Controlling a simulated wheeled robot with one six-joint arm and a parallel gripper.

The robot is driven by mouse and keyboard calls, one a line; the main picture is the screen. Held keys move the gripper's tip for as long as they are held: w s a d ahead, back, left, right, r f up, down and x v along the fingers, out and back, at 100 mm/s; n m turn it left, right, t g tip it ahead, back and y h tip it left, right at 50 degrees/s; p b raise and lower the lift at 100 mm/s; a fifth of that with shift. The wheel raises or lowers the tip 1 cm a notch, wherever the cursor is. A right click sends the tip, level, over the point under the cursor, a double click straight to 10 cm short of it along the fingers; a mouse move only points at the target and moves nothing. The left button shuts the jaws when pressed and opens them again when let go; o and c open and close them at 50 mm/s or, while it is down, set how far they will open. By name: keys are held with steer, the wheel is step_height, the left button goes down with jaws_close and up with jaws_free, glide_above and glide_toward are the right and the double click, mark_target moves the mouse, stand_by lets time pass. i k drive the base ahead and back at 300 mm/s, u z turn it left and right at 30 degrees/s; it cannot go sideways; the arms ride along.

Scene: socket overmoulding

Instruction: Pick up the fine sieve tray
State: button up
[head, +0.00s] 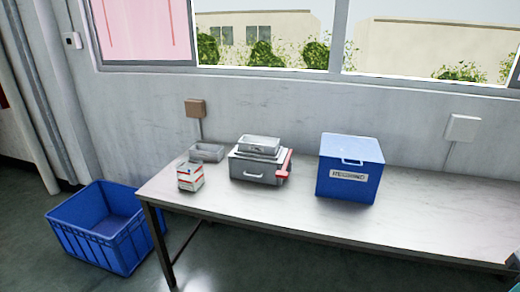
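A shallow grey metal tray (207,152) lies on the table at the back left. A second, similar metal tray (259,145) sits on top of a grey box (256,172) with a handle on its front and a red part on its right side. Both trays look small from here, and I cannot tell which is the fine sieve tray or see any mesh. My gripper is not in view.
The long pale table (430,213) stands against the wall under a window. A lidded blue box (350,168) stands right of the grey box. An open blue crate (105,235) is on the floor. The table's right side is clear.

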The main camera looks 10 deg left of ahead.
mark_target(259, 146)
steer(key=u, duration=2.05)
steer(key=i, duration=3.05)
steer(key=z, duration=3.75)
